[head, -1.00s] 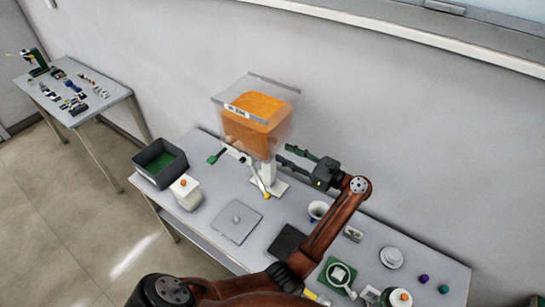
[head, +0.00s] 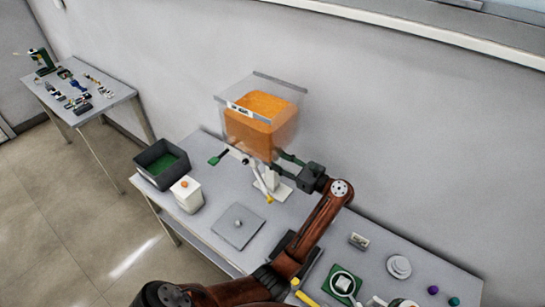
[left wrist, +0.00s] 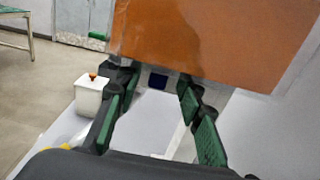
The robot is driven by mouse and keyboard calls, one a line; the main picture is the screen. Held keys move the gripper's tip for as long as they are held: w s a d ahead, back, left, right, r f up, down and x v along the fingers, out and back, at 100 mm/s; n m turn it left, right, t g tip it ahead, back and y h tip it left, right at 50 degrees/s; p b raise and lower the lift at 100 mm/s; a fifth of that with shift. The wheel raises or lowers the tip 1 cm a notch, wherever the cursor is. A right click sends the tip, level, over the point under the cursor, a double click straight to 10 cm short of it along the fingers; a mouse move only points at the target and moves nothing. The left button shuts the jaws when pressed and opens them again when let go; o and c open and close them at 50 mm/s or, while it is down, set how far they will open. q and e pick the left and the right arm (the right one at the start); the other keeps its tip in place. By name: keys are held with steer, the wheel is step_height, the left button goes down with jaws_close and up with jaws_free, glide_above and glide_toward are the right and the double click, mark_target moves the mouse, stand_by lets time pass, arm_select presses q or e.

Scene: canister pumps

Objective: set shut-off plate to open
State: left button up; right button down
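A clear hopper (head: 262,118) filled with orange material stands on a white stand (head: 272,184) at the back of the table. A flat shut-off plate with a green handle (head: 217,158) sticks out left below the hopper. A white lever with a yellow tip (head: 269,198) hangs under it. My left gripper (head: 282,163) is at the hopper's lower right side, partly hidden by it. In the left wrist view its green-padded fingers (left wrist: 150,95) are apart with nothing between them, below the orange hopper front (left wrist: 215,40).
A dark bin (head: 160,164) and a white canister with an orange knob (head: 187,195) stand at the left. A grey square plate with a knob (head: 238,226) lies in front of the hopper. A green scale (head: 342,284) and a white lid (head: 399,266) are at the right.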

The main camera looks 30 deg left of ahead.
arm_select(q)
steer(key=shift+a, duration=0.6)
jaws_close()
stand_by(0.3)
